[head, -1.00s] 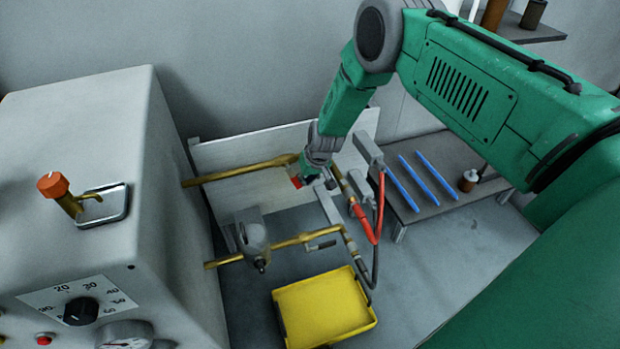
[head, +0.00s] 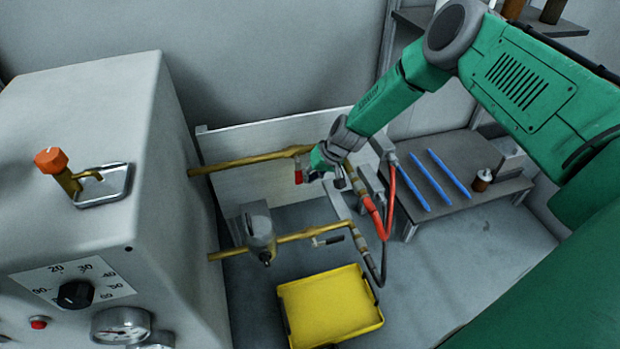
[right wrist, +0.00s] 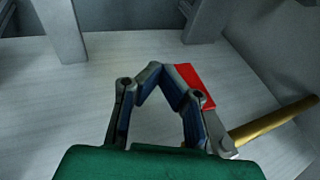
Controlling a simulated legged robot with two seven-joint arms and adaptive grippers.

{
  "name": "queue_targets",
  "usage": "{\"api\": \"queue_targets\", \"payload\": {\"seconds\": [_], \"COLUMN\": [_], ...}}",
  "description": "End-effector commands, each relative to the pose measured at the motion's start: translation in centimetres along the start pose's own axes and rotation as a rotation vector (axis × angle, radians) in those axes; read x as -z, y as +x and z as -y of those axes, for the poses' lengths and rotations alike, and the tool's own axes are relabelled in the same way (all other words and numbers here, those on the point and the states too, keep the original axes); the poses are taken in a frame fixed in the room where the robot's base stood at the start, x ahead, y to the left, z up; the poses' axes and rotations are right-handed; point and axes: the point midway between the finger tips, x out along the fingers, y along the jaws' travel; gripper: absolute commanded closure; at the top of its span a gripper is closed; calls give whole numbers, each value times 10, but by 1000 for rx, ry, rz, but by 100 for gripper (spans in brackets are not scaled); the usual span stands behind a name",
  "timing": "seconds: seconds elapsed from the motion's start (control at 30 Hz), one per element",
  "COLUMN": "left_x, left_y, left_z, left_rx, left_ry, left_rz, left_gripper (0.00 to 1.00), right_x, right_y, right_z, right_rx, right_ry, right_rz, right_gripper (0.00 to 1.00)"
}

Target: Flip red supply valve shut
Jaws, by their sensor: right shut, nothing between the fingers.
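The red valve handle (head: 298,176) is at the end of the upper brass pipe (head: 245,163), partly hidden by my right wrist in the head view. My right gripper (head: 318,176) is just to the right of the handle, its fingers small and partly covered there. In the right wrist view the fingers (right wrist: 160,72) are shut with their tips together and nothing between them. The red handle (right wrist: 196,82) lies beside and behind the right-hand finger, outside the jaws. I cannot tell whether they touch. My left gripper is not in view.
A lower brass pipe (head: 308,235) with a grey fitting (head: 258,232) runs below. Red and dark hoses (head: 389,205) hang right of the valve. A yellow tray (head: 330,305) stands below. A grey cabinet (head: 105,130) with an orange-topped lever (head: 52,160) fills the left.

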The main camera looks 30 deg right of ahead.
Motion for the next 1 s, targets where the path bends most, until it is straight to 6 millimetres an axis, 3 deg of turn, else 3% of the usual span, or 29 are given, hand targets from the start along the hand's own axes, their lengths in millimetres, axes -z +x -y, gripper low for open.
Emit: {"api": "queue_targets", "payload": {"seconds": [0.37, 0.8, 1.0], "left_x": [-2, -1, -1], "left_y": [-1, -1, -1], "left_z": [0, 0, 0], "left_rx": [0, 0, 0], "left_ry": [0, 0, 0], "left_rz": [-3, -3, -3], "left_gripper": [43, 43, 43], "right_x": [1, 1, 1], "right_y": [-10, -94, -115], "right_z": [0, 0, -1], "right_rx": [1, 3, 1], "right_ry": [1, 1, 1], "right_rz": [-1, 0, 1], "right_gripper": [100, 100, 100]}}
